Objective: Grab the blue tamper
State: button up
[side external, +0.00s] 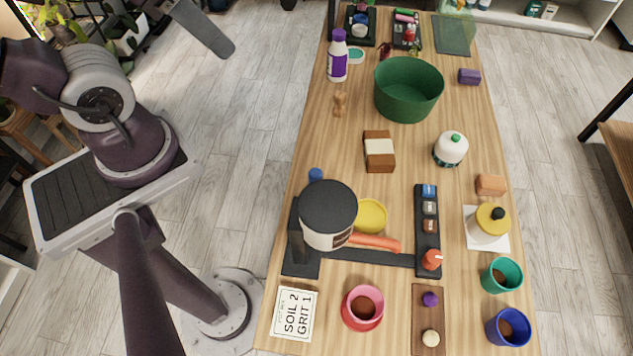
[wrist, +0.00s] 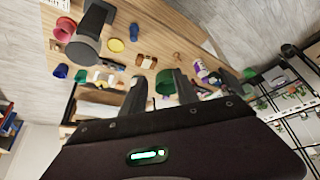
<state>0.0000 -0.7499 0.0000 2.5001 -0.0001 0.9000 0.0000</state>
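The blue tamper (side external: 316,174) stands on the left edge of the wooden table in the side external view. The black-topped machine (side external: 328,208) hides its lower part, so mostly its rounded blue top shows. In the wrist view a small blue shape at the table's upper edge looks like the tamper (wrist: 134,32), right of the machine. My gripper (wrist: 158,92) shows at the bottom middle of the wrist view with its two fingers apart and nothing held between them. It is well away from the tamper. I cannot make out the gripper in the side external view.
The tall machine stands close beside the tamper. A yellow dish (side external: 371,214), a brown and cream block (side external: 379,151) and a large green pot (side external: 407,92) are nearby. A red pot (side external: 362,307) stands at the near end. Bare wood lies beyond the tamper.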

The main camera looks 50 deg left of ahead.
jog(key=o, duration=0.3)
